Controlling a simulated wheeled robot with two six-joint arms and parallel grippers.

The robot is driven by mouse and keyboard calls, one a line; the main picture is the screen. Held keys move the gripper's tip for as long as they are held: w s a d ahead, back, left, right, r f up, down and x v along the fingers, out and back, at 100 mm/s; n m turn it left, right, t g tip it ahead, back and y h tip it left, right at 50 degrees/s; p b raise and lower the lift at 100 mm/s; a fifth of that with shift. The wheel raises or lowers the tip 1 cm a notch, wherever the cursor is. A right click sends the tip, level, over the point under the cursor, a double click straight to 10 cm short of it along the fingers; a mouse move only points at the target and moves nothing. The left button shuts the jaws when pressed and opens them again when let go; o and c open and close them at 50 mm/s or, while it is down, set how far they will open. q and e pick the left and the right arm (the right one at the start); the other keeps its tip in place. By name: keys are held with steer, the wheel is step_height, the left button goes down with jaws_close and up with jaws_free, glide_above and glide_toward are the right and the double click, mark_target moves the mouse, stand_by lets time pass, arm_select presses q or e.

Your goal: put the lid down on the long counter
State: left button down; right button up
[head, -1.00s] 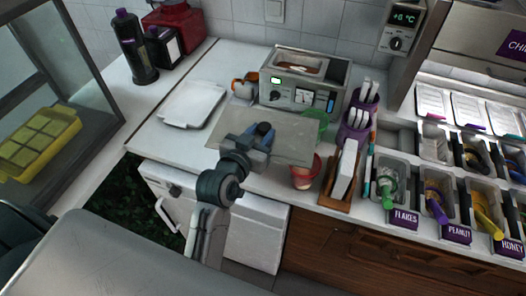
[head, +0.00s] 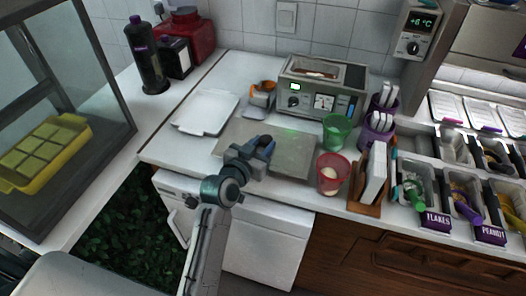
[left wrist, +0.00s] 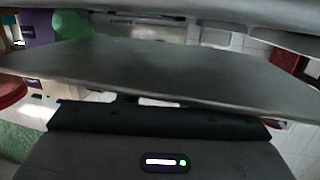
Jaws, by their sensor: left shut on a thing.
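The lid (head: 292,158) is a flat, grey, partly see-through sheet over the long counter (head: 225,75), in front of the metal machine. My left gripper (head: 262,148) is shut on its near edge. In the left wrist view the lid (left wrist: 170,70) runs across the picture, close to level. I cannot tell whether its underside touches the counter or hangs just above it. My right gripper is not in view.
A white tray (head: 207,112) lies left of the lid. An orange-and-grey item (head: 262,94) and the machine (head: 320,90) stand behind. A green cup (head: 337,130), red cup (head: 331,173) and wooden holder (head: 372,180) stand right. The counter's front edge is close.

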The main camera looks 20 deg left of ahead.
arm_select(q)
step_height(320, 180, down, 2)
steer(key=shift+f, duration=0.3)
steer(key=shift+s+f+b, duration=0.1)
steer(key=shift+f+b, duration=0.3)
steer(key=shift+f, duration=0.2)
steer(key=c, duration=1.1)
jaws_free()
steer(key=shift+o, duration=0.4)
steer(key=shift+f, duration=0.1)
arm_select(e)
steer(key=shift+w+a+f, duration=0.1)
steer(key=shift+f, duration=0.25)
